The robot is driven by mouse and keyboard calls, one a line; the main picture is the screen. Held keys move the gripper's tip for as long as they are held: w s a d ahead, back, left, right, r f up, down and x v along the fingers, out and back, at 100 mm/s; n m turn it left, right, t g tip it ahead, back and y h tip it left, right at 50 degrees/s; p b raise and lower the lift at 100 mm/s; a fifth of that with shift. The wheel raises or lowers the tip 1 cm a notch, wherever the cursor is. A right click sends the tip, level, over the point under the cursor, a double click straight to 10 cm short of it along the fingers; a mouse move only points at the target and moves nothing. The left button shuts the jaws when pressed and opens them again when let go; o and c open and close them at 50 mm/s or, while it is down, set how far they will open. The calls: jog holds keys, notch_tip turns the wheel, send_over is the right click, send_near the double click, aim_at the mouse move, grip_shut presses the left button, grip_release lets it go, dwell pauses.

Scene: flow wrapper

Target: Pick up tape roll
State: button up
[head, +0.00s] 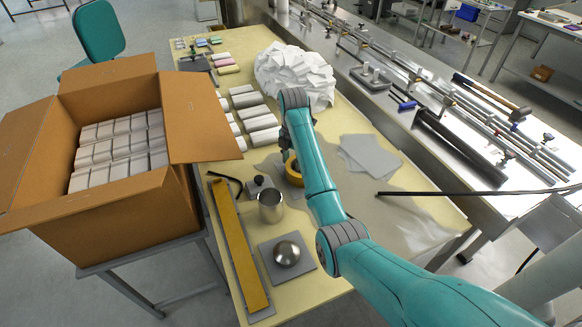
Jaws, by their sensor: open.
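A yellow tape roll (292,178) lies on the cream table (330,115), partly covered by my arm. My teal arm reaches in from the lower right. My gripper (290,158) is mostly hidden behind the arm, just above and beside the tape roll. It is open. I cannot tell whether its fingers touch the roll.
A metal cup (271,206), a steel dome on a grey plate (287,254) and a long yellow bar (237,245) are near the front. Grey sheets (369,156) lie right, a white paper bundle (296,77) behind. An open carton (110,220) of white packs stands left.

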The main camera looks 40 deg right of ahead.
jog(key=shift+f, duration=0.3)
grip_shut()
jog(key=shift+w+r, duration=0.1)
jog(key=shift+r, duration=0.05)
